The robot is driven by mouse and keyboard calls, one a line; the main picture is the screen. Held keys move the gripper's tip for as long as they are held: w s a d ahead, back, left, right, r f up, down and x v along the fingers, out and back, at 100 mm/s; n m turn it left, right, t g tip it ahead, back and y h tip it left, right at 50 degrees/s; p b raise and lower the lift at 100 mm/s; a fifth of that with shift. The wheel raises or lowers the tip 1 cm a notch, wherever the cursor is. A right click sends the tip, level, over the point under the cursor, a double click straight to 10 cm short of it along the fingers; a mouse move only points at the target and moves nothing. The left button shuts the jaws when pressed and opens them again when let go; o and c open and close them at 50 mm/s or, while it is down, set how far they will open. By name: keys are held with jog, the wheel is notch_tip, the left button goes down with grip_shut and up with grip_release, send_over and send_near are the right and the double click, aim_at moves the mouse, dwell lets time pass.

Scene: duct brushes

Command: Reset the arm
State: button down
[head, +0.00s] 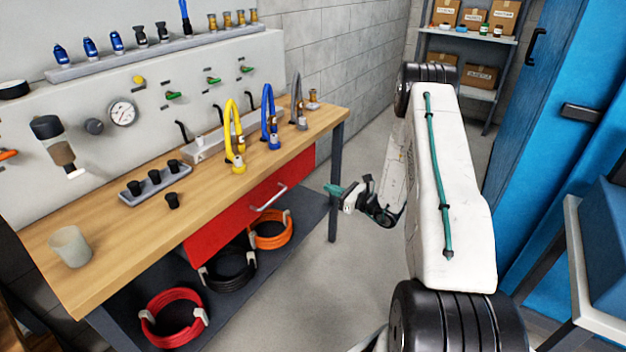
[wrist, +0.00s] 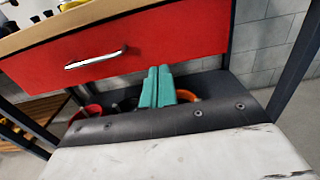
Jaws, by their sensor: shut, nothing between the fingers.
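My gripper (head: 331,190) is in the middle of the head view, low in front of the workbench and to the right of its red drawer. Its teal fingers are together with nothing between them. In the wrist view the fingers (wrist: 157,86) point at the lower part of the red drawer front (wrist: 150,45), with the lower shelf beyond. My arm reaches down the right half of the head view, its white link with a teal cable close to the camera.
The workbench (head: 100,245) holds yellow and blue hooked hoses, small dark cups and a beaker (head: 70,246). Coiled red (head: 174,318), black and orange hoses lie on the lower shelf. A blue cabinet (head: 540,110) stands right. Open floor (head: 300,290) lies between.

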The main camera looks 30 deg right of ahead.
jog(key=shift+s, duration=0.15)
jog(key=s+a+r+n+g+y, duration=0.3)
jog(key=s+a+r+n+g, duration=0.5)
jog(key=a+n, duration=0.15)
jog(key=s+a+r+n+g+y, duration=0.3)
jog(key=s+a+r+n+g, duration=0.45)
jog(key=a, duration=0.35)
jog(key=s+a+r+n+h, duration=0.2)
jog(key=s+r+n+h, duration=0.4)
jog(key=s+r, duration=0.3)
jog(key=s+a+r+n+h, duration=0.3)
jog(key=s+r+n+h, duration=0.3)
jog(key=s, duration=0.7)
jog(key=shift+s+a+r+n+h, duration=0.25)
jog(key=shift+r+n+h, duration=0.15)
jog(key=shift+r+n, duration=1.2)
